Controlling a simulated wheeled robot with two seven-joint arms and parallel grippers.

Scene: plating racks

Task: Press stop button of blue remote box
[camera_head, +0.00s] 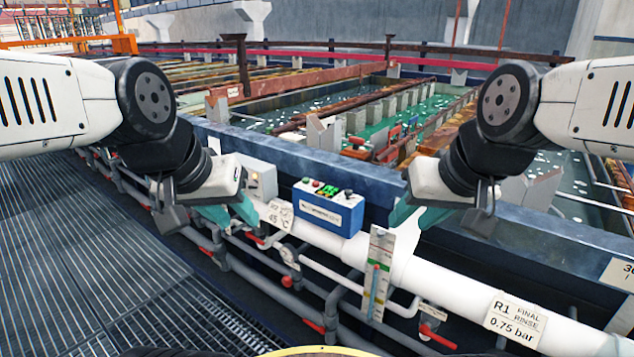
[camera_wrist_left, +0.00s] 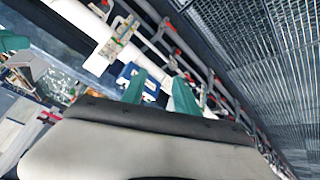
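I cannot read which is the stop button. The box also shows in the left wrist view (camera_wrist_left: 150,90), partly hidden behind a finger. My left gripper (camera_head: 230,212) is left of the box, apart from it; its teal fingers stand apart and empty in the left wrist view (camera_wrist_left: 160,92). My right gripper (camera_head: 418,214) is right of the box, with teal fingers apart and empty.
A grey box (camera_head: 262,182) with a dial stands left of the blue box. A white pipe (camera_head: 450,285) with labels and a gauge plate (camera_head: 377,275) run in front. Tanks of green liquid (camera_head: 375,122) lie behind. A grated walkway (camera_head: 80,270) is at left.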

